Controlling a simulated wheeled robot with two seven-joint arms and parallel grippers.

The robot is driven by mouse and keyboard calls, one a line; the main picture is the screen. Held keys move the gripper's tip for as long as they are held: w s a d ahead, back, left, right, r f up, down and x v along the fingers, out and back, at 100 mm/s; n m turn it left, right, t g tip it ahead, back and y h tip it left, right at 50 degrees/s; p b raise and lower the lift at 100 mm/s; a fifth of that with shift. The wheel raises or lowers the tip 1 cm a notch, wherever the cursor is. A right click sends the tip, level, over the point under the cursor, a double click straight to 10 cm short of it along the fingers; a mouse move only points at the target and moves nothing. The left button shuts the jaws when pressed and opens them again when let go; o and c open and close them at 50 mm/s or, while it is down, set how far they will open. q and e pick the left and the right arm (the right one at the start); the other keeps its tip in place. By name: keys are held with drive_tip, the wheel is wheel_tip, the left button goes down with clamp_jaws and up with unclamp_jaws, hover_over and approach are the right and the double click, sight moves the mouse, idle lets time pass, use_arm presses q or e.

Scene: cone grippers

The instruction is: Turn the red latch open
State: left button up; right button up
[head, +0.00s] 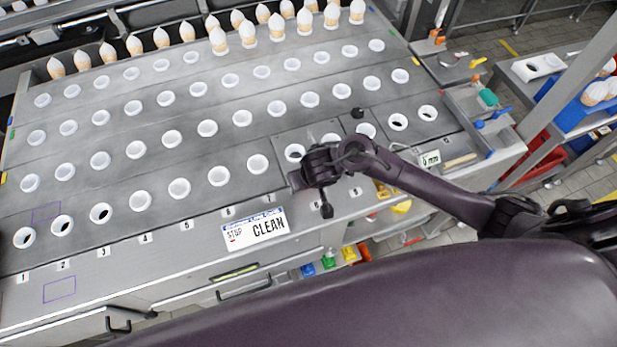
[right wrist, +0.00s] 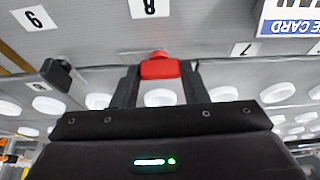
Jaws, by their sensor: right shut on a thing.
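The red latch (right wrist: 158,68) shows in the right wrist view, between the two black fingers of my right gripper (right wrist: 160,74). The fingers sit on either side of it, and the gripper is shut on it. A small round red part of the latch rises just behind the held block, close to the grey panel. In the head view my right gripper (head: 318,168) is over the front edge of the panel, right of the CLEAN card, and hides the latch. How far the latch is turned cannot be told. My left gripper is not in view.
The grey panel (head: 290,110) holds rows of white round sockets, with several white-tipped cones along the back. A CLEAN card (head: 256,230) is on the front edge, left of my right gripper. A black knob (head: 357,113) stands behind it. Tools lie at the right end.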

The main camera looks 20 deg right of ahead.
drive_tip(key=shift+w+m, duration=0.1)
drive_tip(key=shift+m, duration=0.2)
idle(0.4)
drive_tip(key=o, duration=1)
drive_tip(key=shift+r, duration=0.1)
drive_tip(key=shift+v, duration=3.85)
